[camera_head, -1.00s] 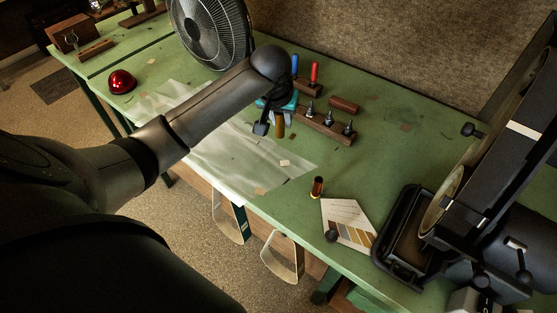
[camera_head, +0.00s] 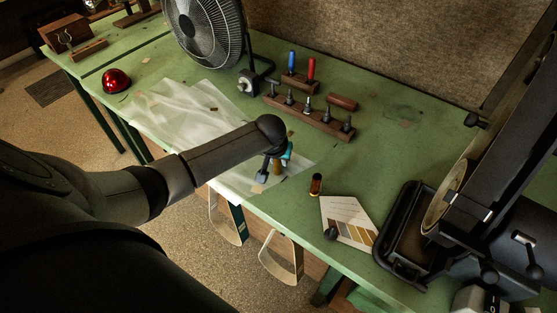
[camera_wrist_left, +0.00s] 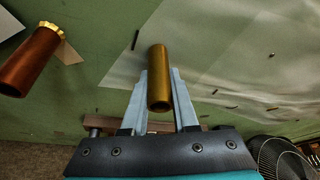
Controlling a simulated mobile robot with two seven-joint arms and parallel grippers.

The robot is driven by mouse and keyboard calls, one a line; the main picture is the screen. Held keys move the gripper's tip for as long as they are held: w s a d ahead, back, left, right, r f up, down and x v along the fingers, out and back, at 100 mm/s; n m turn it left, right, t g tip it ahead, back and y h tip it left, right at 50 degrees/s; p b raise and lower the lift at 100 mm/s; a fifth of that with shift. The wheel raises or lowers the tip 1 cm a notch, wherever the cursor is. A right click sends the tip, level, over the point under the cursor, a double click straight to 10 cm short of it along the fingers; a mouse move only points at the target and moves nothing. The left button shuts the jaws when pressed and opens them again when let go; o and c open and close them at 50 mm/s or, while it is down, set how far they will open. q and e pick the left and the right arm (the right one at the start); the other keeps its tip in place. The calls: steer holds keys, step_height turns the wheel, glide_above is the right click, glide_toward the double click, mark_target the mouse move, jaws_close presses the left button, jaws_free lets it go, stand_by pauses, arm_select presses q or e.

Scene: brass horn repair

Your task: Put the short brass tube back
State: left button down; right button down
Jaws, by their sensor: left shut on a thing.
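The short brass tube (camera_head: 277,167) is held in my left gripper (camera_head: 270,172), above the front edge of the translucent sheet on the green bench. In the left wrist view the brass tube (camera_wrist_left: 158,78) sits between the two pale fingers of the left gripper (camera_wrist_left: 160,88), which are shut on it. A copper-coloured cylinder with a brass rim (camera_head: 316,184) stands on the bench to the right of the gripper; it also shows at the left of the wrist view (camera_wrist_left: 32,60). My right gripper is out of view.
A wooden rack (camera_head: 312,117) with several dark metal pieces stands behind the gripper, with red and blue handled tools beyond. A fan (camera_head: 204,32) stands behind left. A colour card (camera_head: 348,220) and a black grinding machine (camera_head: 462,215) are at right. A red dome (camera_head: 115,80) lies far left.

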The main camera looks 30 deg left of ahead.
arm_select(q)
steer(key=c, duration=0.7)
jaws_free()
steer(key=shift+f, duration=0.1)
steer(key=shift+s+r, duration=0.1)
steer(key=shift+r, duration=0.4)
steer(key=p+v, duration=0.3)
steer(key=v, duration=0.8)
steer(key=shift+s+r, duration=0.1)
steer(key=shift+s, duration=0.05)
